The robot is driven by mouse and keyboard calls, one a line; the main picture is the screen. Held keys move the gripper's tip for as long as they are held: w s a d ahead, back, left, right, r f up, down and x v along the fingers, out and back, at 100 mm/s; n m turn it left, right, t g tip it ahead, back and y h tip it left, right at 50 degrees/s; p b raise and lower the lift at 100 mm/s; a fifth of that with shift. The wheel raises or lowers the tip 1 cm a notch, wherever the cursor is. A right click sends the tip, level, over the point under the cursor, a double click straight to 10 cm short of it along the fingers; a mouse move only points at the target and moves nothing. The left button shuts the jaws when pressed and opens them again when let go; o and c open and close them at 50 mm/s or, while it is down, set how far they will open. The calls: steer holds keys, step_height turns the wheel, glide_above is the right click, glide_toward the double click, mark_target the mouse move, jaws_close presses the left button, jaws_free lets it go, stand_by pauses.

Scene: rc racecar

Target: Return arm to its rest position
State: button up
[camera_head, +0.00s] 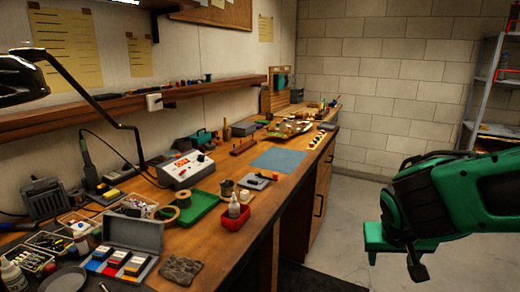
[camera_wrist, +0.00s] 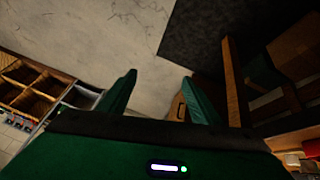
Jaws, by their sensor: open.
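My gripper shows in the wrist view (camera_wrist: 160,98) with its two green fingers apart and nothing between them. Bare floor lies beyond the fingers. In the head view my green and black arm comes in from the right edge. It hangs over the floor to the right of the workbench (camera_head: 268,215), clear of it. The fingertips are not clear in the head view.
A metal shelf (camera_head: 495,130) stands at the back right. The floor (camera_head: 345,225) between bench and arm is clear.

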steer(key=s+d+m+g+y, duration=0.1)
steer(key=s+d+g+y, duration=0.1)
steer(key=s+d, duration=0.3)
steer(key=s+d+r+m+g+y, duration=0.1)
steer(key=s+d, duration=0.4)
steer(key=s, duration=0.8)
steer(key=shift+s+r+m+g+y, duration=0.15)
steer(key=shift+r+m+g+y, duration=0.2)
steer(key=shift+m+g, duration=0.4)
